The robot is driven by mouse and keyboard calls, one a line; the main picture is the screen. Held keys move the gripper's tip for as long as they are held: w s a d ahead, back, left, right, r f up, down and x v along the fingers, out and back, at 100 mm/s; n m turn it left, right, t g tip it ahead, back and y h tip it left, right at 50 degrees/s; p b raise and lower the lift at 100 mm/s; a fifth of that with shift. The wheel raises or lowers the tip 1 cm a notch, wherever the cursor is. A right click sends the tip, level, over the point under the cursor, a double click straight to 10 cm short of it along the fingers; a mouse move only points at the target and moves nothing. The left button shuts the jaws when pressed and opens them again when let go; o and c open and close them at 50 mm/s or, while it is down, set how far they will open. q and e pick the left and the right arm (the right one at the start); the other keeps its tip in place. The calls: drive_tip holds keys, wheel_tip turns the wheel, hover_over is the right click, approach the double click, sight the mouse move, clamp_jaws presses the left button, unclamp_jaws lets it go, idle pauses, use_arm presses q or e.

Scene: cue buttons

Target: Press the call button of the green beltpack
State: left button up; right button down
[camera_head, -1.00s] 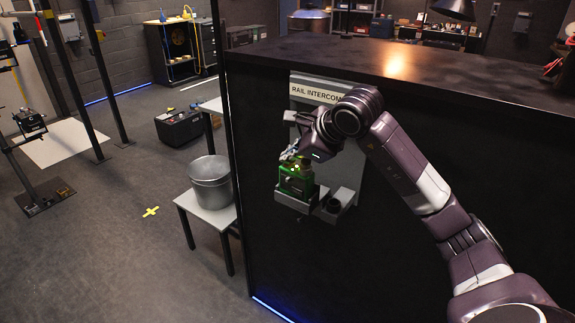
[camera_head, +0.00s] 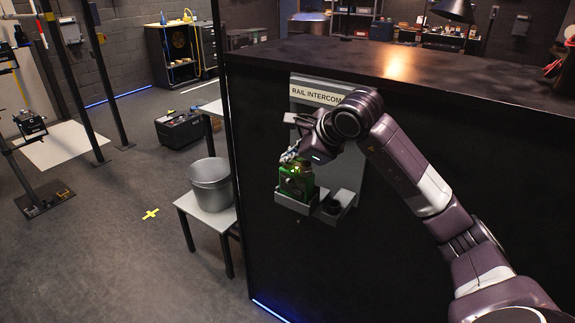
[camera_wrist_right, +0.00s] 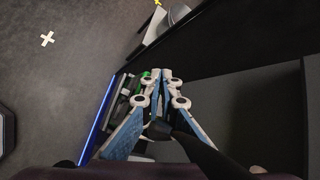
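The green beltpack (camera_head: 297,183) sits upright on a small grey shelf (camera_head: 295,202) below the "RAIL INTERCOM" sign (camera_head: 315,94). My right gripper (camera_head: 289,156) is just above the beltpack's top in the head view. Its fingertips look very close to the top, but I cannot tell whether they touch it. In the right wrist view the fingers of my right gripper (camera_wrist_right: 161,74) meet at the tips with nothing seen between them. A sliver of the green beltpack (camera_wrist_right: 146,74) shows beside the tips. Its call button cannot be made out. My left gripper is not in view.
A dark holder (camera_head: 334,205) stands right of the beltpack. The black partition (camera_head: 400,270) has a dark top (camera_head: 440,65) above the panel. A metal bucket (camera_head: 211,185) stands on a small table to the left. The floor beyond is mostly open.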

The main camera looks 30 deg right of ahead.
drive_tip(key=shift+w+d+r+p, duration=0.1)
drive_tip(key=shift+d+r+p, duration=0.1)
drive_tip(key=shift+r+p, duration=0.25)
drive_tip(key=shift+r, duration=0.2)
wheel_tip(320, 180, up, 5)
drive_tip(key=p, duration=0.4)
drive_tip(key=shift+f, duration=0.1)
idle(0.6)
